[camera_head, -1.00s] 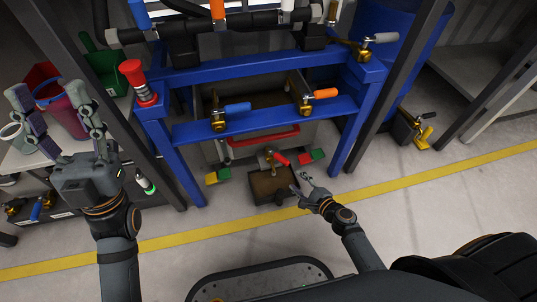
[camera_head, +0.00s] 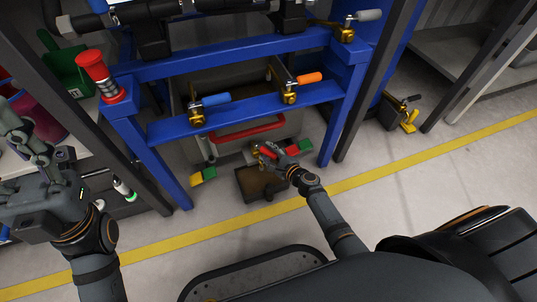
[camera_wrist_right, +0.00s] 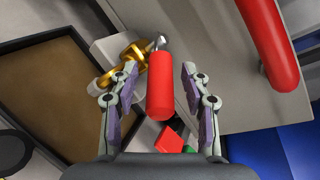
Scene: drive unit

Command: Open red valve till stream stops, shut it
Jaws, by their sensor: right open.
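The red valve handle (camera_wrist_right: 160,88) lies between the open fingers of my right gripper (camera_wrist_right: 160,100) in the right wrist view. Both fingers look apart from it. Its brass valve body (camera_wrist_right: 130,62) sits to the left of the handle, on the grey container. In the head view my right gripper (camera_head: 268,152) is at the red valve and largely covers it. A small open brown-bottomed tray (camera_head: 243,188) is on the floor below; it also shows in the right wrist view (camera_wrist_right: 72,150). No stream can be made out. My left gripper (camera_head: 20,150) is partly cut off at the left edge.
A blue frame (camera_head: 250,118) stands over the grey container with a red bar handle (camera_head: 245,133). Blue-handled (camera_head: 215,99) and orange-handled (camera_head: 305,78) brass valves sit above. Red-green (camera_head: 293,147) and yellow-green (camera_head: 203,176) pieces flank the valve.

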